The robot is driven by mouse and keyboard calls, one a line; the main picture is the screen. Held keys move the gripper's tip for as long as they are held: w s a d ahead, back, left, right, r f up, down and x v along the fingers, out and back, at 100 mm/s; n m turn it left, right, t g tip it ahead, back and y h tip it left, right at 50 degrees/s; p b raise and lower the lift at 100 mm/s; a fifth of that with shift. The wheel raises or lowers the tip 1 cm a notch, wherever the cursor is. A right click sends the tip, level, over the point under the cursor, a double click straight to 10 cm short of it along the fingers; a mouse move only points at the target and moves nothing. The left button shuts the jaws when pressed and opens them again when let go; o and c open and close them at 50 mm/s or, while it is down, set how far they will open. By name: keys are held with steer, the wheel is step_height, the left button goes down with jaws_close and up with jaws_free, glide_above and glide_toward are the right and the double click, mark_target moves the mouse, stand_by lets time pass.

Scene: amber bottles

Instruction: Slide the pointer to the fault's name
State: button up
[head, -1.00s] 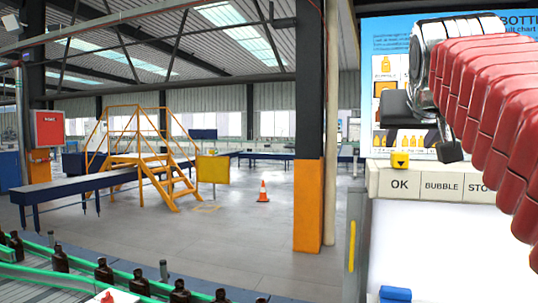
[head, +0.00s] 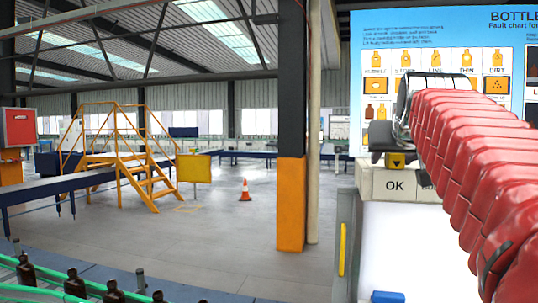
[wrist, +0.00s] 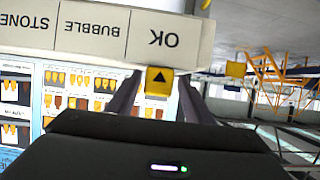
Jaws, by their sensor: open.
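The yellow pointer (head: 396,160), marked with a black arrow, sits at the top edge of the label strip (head: 370,184), at OK. In the wrist view the picture is upside down, and the pointer (wrist: 158,79) shows at OK, with BUBBLE and STONE farther left. My gripper (wrist: 157,97) is open, with one dark finger on each side of the pointer. I cannot tell whether either finger touches it. In the head view my gripper (head: 396,157) is at the pointer, and my red arm hides the strip right of OK.
The blue fault chart (head: 430,40) stands behind the strip, with bottle pictures named BUBBLE, STONE, LINE, THIN and DIRT. A blue block (head: 388,297) is below the strip. Dark bottles (head: 75,284) stand on a green-railed conveyor at lower left.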

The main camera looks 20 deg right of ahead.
steer(key=shift+s, duration=0.15)
steer(key=shift+c, duration=0.8)
jaws_close()
